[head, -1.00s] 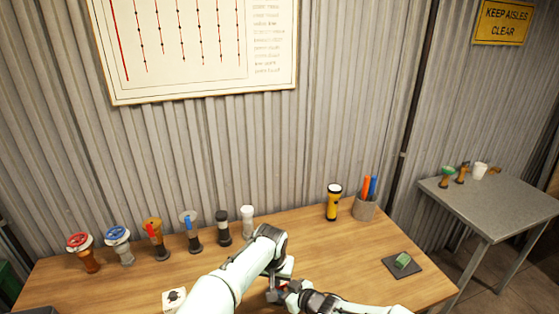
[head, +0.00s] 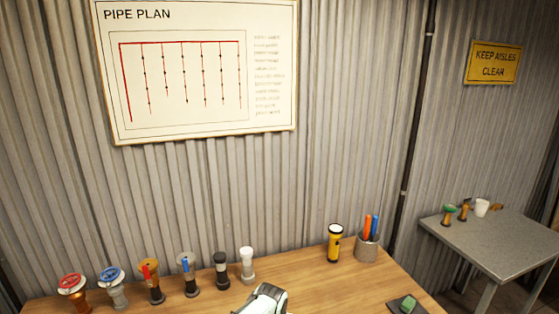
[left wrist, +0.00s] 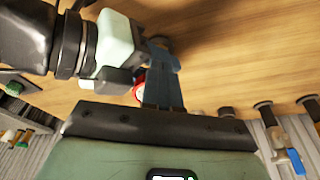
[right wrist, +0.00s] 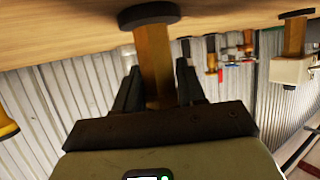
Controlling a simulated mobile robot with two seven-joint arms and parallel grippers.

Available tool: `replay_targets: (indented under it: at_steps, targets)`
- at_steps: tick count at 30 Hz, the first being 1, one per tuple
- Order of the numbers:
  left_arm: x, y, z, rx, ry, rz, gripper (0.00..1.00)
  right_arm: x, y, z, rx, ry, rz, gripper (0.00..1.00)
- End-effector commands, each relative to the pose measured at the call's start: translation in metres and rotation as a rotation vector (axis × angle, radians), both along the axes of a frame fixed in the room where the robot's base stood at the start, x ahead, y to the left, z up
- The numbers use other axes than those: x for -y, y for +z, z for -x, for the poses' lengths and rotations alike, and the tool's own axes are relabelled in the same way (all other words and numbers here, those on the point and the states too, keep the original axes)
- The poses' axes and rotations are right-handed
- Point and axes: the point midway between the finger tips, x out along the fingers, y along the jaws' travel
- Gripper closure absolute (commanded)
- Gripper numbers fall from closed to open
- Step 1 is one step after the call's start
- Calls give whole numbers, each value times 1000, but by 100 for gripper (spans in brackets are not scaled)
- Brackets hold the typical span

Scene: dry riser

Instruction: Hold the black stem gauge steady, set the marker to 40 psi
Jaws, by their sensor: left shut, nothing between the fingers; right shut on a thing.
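In the right wrist view, my right gripper (right wrist: 155,85) is shut around a brass-coloured stem (right wrist: 154,60) with a black round foot on the wooden table. In the left wrist view, my left gripper (left wrist: 162,50) is shut and empty, low over the table. A red-rimmed round part (left wrist: 138,88) shows beside its fingers, mostly hidden by my right gripper (left wrist: 118,78). No dial, scale or marker can be read. Among the back-row fittings there, one has a black body (head: 221,270).
Several fittings stand along the table's back, including a red-wheeled valve (head: 72,285), a blue-wheeled valve (head: 113,282) and a white-topped one (head: 247,262). A yellow torch (head: 334,244) and pen cup (head: 367,247) stand right. A grey side table (head: 490,245) is beyond.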

Motion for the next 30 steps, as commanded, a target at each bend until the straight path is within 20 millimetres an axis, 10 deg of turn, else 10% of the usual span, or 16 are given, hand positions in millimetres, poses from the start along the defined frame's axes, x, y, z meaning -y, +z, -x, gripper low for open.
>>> replay_targets:
  at_steps: [30]
  targets:
    - [-6,1,4,2,0,-1,100,-1,1,0,1,3,-2,100]
